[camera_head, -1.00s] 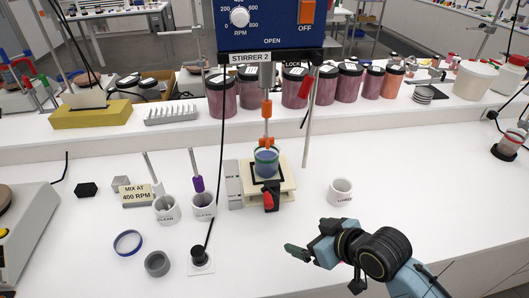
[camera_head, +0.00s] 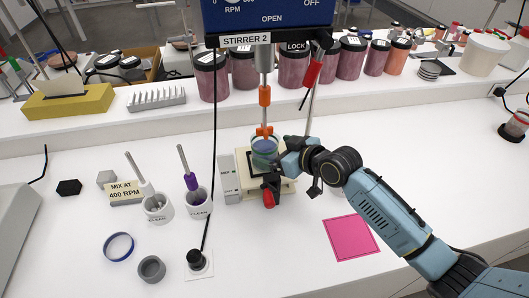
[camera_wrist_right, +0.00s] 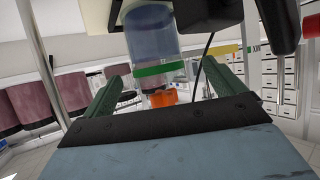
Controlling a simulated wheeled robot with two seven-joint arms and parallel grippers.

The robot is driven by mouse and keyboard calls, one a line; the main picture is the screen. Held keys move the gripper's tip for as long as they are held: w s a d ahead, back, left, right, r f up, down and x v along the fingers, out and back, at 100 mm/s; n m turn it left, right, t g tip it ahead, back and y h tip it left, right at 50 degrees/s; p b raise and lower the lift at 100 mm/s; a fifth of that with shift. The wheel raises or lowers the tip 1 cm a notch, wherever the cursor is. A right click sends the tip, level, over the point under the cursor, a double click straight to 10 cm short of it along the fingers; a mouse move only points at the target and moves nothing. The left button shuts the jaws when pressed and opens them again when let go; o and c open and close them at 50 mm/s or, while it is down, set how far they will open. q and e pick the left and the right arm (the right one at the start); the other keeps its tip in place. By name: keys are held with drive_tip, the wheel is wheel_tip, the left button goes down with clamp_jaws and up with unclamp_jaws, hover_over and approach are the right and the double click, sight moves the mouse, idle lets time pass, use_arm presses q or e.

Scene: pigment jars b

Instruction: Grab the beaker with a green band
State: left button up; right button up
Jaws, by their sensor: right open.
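The beaker with a green band (camera_head: 264,151) is a clear glass holding blue liquid. It stands on the small cream stand (camera_head: 285,184) under the stirrer, with the orange-fitted stirrer shaft (camera_head: 265,97) coming down into it. My right gripper (camera_head: 281,160) is open just right of the beaker. In the right wrist view the beaker (camera_wrist_right: 152,38) and its green band show ahead of and between the two open green fingers (camera_wrist_right: 165,75); I cannot tell whether either finger touches it. My left gripper is not in view.
Two white cups (camera_head: 157,208) with tools stand to the left, near a grey ring (camera_head: 151,268) and a blue ring (camera_head: 118,246). A pink square (camera_head: 350,238) lies on the clear bench at right.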

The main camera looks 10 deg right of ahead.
sight(256, 143)
drive_tip(key=shift+w+a, duration=0.1)
drive_tip(key=shift+w+a+f, duration=0.25)
drive_tip(key=shift+w+a, duration=0.05)
drive_tip(key=shift+w, duration=0.35)
drive_tip(key=x, duration=0.3)
drive_tip(key=shift+w+d, duration=0.1)
drive_tip(key=shift+w, duration=0.05)
drive_tip(key=shift+w+f, duration=0.1)
drive_tip(key=shift+w, duration=0.05)
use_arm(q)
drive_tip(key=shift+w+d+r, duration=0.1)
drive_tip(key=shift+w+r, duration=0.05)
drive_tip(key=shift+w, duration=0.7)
use_arm(e)
drive_tip(key=shift+f, duration=0.1)
drive_tip(key=c, duration=1.1)
drive_tip(key=shift+w, duration=0.1)
drive_tip(key=shift+c, duration=1.2)
